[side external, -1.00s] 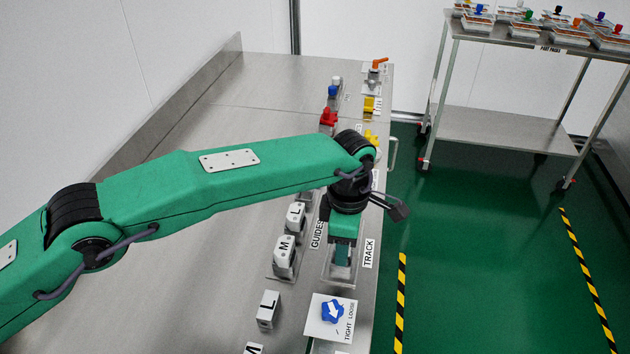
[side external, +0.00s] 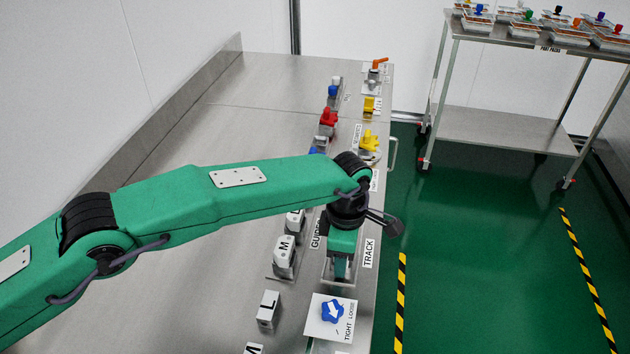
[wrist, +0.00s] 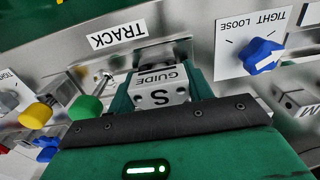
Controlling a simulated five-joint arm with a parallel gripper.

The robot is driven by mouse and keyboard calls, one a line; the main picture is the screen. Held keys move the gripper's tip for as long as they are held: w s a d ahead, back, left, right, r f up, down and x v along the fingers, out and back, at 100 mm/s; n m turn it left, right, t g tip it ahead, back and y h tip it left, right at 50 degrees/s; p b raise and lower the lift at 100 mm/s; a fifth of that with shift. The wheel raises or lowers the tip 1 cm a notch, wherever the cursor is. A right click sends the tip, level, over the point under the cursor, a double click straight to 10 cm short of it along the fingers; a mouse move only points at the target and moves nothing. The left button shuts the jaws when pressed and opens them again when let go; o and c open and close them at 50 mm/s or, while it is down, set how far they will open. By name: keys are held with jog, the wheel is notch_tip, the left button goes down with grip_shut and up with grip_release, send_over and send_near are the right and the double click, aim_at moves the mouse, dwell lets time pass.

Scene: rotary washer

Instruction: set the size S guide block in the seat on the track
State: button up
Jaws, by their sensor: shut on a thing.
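The size S guide block (wrist: 160,88) is grey-white with "GUIDE" and "S" on its face. In the wrist view it sits between the two green fingers of my gripper (wrist: 162,92), which is shut on it. In the side view my gripper (side external: 341,268) points down over the track (side external: 327,283), beside the TRACK label (side external: 369,253). The fingers hide the block there. The seat is mostly hidden behind the block and fingers, so I cannot tell whether the block touches its floor.
A blue knob (side external: 332,311) on a TIGHT/LOOSE plate stands just in front of the track. Red and yellow parts stand farther back. The bench's left side is open.

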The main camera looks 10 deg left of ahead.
jog(key=shift+f, duration=0.1)
jog(key=o, duration=1.1)
jog(key=shift+c, duration=0.2)
notch_tip(320, 180, up, 12)
jog(key=shift+r, duration=0.15)
dwell(0.3)
